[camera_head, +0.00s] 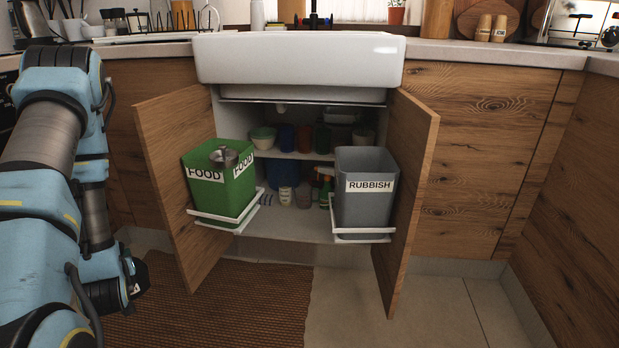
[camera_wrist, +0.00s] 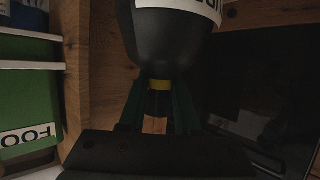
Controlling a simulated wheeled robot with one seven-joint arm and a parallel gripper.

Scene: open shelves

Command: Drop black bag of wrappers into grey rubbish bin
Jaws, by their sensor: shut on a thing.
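In the wrist view my gripper (camera_wrist: 158,98) is shut on the narrow neck of a black bag (camera_wrist: 165,40). The bag has a yellow band at its neck and a white label with dark letters, partly cut off by the top edge. The grey rubbish bin (camera_head: 366,211), labelled RUBBISH, hangs in a white holder on the inside of the right cabinet door in the head view. Its inside is mostly hidden. The bag and gripper tips do not show in the head view; my arm fills its left side.
A green FOOD bin (camera_head: 220,190) hangs on the open left door (camera_head: 176,140); it also shows in the wrist view (camera_wrist: 28,95). The right door (camera_head: 412,150) stands open. A white sink (camera_head: 298,58) overhangs the cupboard. Floor in front is clear, with a brown mat (camera_head: 235,300).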

